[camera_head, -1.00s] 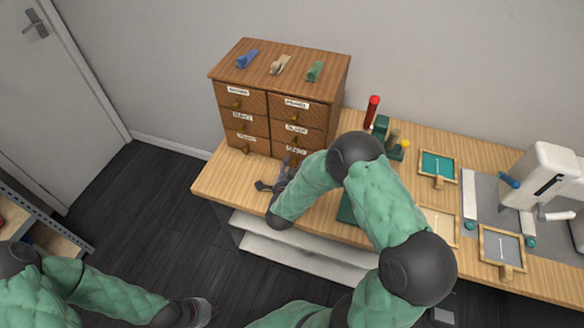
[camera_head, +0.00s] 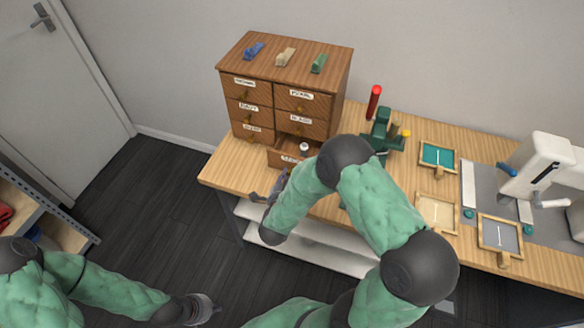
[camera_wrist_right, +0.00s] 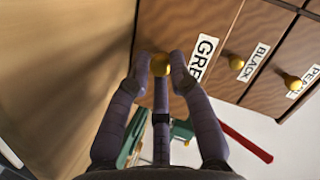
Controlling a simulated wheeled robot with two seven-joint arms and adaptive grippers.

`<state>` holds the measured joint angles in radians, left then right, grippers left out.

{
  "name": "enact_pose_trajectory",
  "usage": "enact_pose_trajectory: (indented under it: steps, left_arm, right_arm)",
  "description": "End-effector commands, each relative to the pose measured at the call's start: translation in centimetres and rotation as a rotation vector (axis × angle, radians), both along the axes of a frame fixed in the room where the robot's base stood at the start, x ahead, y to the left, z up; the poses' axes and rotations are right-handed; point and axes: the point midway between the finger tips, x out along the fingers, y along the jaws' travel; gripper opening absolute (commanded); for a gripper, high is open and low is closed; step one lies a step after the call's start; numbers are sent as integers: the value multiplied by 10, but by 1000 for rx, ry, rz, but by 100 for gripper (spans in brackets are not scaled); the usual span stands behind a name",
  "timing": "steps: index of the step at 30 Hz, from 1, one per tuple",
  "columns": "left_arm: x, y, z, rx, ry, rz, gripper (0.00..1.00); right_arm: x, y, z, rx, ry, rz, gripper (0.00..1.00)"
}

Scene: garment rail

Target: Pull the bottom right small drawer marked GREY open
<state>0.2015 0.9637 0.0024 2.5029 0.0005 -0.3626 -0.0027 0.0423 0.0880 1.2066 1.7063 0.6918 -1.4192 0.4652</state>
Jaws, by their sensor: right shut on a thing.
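The wooden drawer cabinet (camera_head: 285,62) stands on the bench with two columns of small labelled drawers. Its bottom right drawer (camera_head: 288,157) stands part way out, with a small white item inside. In the right wrist view the drawer's label starts "GRE" (camera_wrist_right: 203,60), the rest is cut off by a finger. My right gripper (camera_wrist_right: 160,64) is shut on that drawer's brass knob (camera_wrist_right: 160,65), with a finger on each side. In the head view my right gripper (camera_head: 278,187) is in front of the drawer, partly hidden by my arm. My left gripper (camera_head: 205,308) hangs low, away from the cabinet; its jaws are unclear.
Blue, cream and green items (camera_head: 285,57) lie on the cabinet top. A green tool with a red handle (camera_head: 374,101) stands right of the cabinet. Small framed trays (camera_head: 437,156) and a white machine (camera_head: 545,170) are further right. Open floor lies left of the bench.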

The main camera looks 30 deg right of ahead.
Motion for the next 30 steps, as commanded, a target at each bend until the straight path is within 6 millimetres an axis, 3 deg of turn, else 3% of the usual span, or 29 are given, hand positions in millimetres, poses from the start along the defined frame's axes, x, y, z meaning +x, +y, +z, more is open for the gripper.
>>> enact_pose_trajectory:
  steps: [1, 6, 16, 17, 19, 30]
  left_arm:
    - [0, 0, 2, 0, 0, 1, 0]
    - [0, 0, 5, 0, 0, 1, 0]
    - [0, 0, 5, 0, 1, 1, 0]
    - [0, 0, 5, 0, 1, 1, 0]
    - [0, 0, 5, 0, 1, 1, 0]
    - [0, 0, 5, 0, 0, 1, 0]
  right_arm:
    - [-6, 11, -2, 5, 9, 15, 0]
    - [-18, 24, -3, 4, 8, 14, 0]
    - [-19, 25, -3, 4, 7, 13, 0]
    - [-19, 25, -3, 4, 7, 13, 27]
    - [-19, 25, -3, 4, 7, 11, 45]
    - [-21, 25, -1, 2, 4, 7, 45]
